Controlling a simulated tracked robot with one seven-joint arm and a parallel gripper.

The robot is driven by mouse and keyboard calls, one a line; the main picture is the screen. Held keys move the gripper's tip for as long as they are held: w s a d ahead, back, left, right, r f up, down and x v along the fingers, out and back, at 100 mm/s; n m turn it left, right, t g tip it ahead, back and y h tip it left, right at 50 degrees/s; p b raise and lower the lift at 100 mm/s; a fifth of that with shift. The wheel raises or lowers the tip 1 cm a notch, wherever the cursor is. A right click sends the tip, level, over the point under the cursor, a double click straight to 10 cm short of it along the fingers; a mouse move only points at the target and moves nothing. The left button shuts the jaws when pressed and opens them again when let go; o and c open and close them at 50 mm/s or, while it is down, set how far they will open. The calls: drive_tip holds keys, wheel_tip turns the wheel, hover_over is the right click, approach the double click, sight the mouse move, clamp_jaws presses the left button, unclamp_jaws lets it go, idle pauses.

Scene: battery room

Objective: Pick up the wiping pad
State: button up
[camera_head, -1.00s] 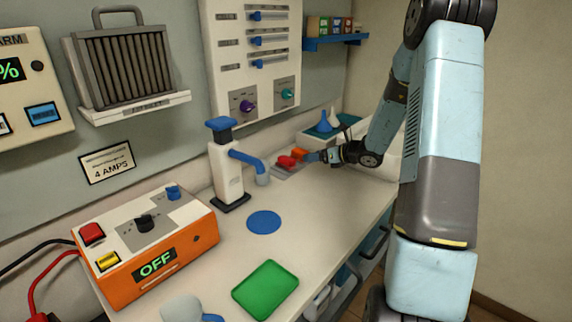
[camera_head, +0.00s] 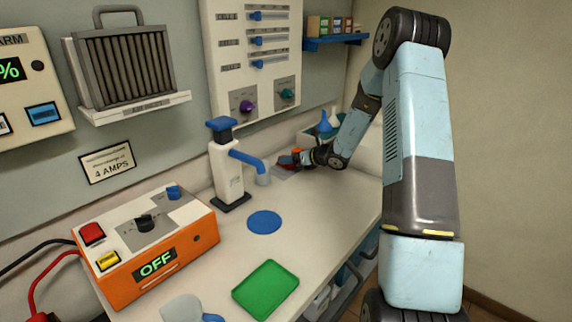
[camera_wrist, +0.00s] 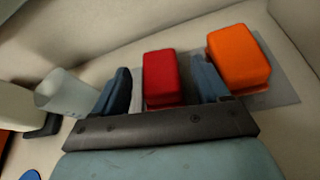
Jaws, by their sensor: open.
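In the wrist view, a red block (camera_wrist: 160,75) lies between the two blue-grey fingers of my gripper (camera_wrist: 163,85). An orange block (camera_wrist: 239,60) lies just right of the right finger, outside the jaws. Both are at a flat grey mat (camera_wrist: 288,94). I cannot tell for certain which of the two is the wiping pad. My gripper is open around the red block, with a small gap at the right finger. In the head view, my gripper (camera_head: 297,157) is low at the far end of the bench and hides most of both blocks.
A white dispenser (camera_head: 227,170) with a blue spout and a clear cup (camera_head: 263,179) stands left of my gripper. A blue disc (camera_head: 264,222), a green tray (camera_head: 265,289) and an orange charger box (camera_head: 150,245) are nearer.

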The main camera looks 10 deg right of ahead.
drive_tip(key=shift+x, duration=1.15)
drive_tip(key=c, duration=1.1)
drive_tip(key=shift+r, duration=0.15)
